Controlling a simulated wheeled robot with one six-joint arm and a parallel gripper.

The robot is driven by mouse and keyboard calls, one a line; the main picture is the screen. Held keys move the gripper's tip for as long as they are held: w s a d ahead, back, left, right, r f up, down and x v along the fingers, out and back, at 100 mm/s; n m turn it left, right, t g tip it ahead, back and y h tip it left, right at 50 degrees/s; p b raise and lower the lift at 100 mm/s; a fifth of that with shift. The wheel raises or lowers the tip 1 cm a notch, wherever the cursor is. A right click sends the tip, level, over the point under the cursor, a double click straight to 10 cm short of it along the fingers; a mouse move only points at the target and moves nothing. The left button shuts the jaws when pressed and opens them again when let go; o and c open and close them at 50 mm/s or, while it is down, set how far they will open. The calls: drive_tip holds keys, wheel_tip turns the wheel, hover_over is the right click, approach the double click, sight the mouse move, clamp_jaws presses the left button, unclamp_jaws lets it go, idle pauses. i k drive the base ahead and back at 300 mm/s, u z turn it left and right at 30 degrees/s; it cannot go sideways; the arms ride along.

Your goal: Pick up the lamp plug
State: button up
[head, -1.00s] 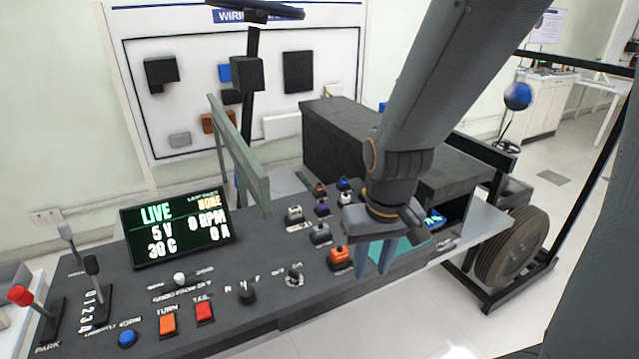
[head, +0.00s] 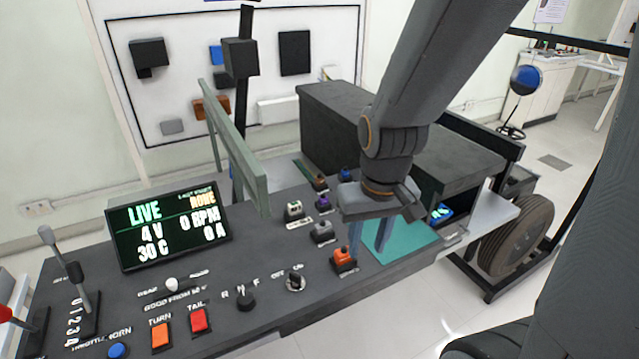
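Several small coloured plugs stand on the dark console: an orange one (head: 344,257), a grey one (head: 322,232), a white one (head: 294,210), a purple one (head: 323,202), a brown one (head: 320,182) and a blue one (head: 346,174). I cannot read a label that tells which is the lamp plug. My gripper (head: 369,246) points down just right of the orange and grey plugs, over the left part of the teal mat (head: 405,248). Its two fingers are apart, and I see nothing between them. The gripper body may hide part of the plug area.
A dark box (head: 335,115) stands behind the plugs, with a low dark housing to its right. A greenish upright frame (head: 238,150) and a lit display (head: 168,228) stand to the left. Switches and levers fill the console's front left.

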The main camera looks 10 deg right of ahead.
sight(320, 180)
drive_tip(key=k, duration=0.5)
drive_tip(key=z, duration=1.3)
drive_tip(key=i, duration=1)
drive_tip(key=u, duration=1.8)
